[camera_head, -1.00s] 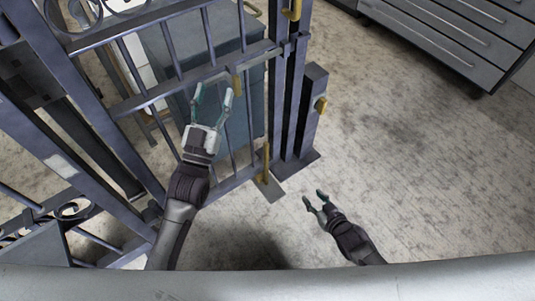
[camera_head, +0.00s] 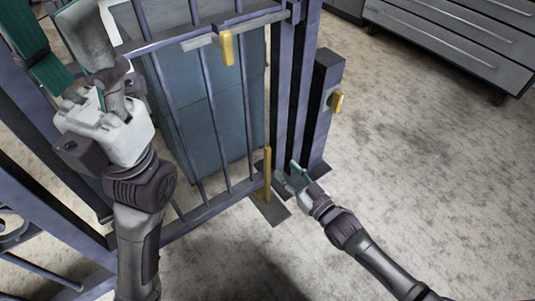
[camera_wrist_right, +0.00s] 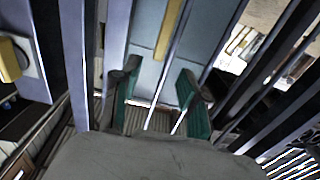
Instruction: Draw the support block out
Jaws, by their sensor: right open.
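A barred blue-grey gate (camera_head: 208,110) stands at the left and middle of the head view. A yellow upright bar (camera_head: 267,166) is at its lower right corner, above a flat dark plate (camera_head: 270,208) on the floor. I cannot tell which part is the support block. My right gripper (camera_head: 287,169) is open and empty, low beside the gate post's foot, just right of the yellow bar. In the right wrist view its two fingers (camera_wrist_right: 158,88) stand apart, with a yellow piece (camera_wrist_right: 168,30) beyond them. My left gripper (camera_head: 55,42) is open, large at upper left, before the gate.
A short post (camera_head: 322,115) with a yellow block (camera_head: 337,101) on its side stands right of the gate. Another yellow piece (camera_head: 227,47) hangs on the gate's upper rail. A blue-grey cabinet (camera_head: 225,120) is behind the bars. Drawers (camera_head: 450,40) stand at upper right. The right floor is clear.

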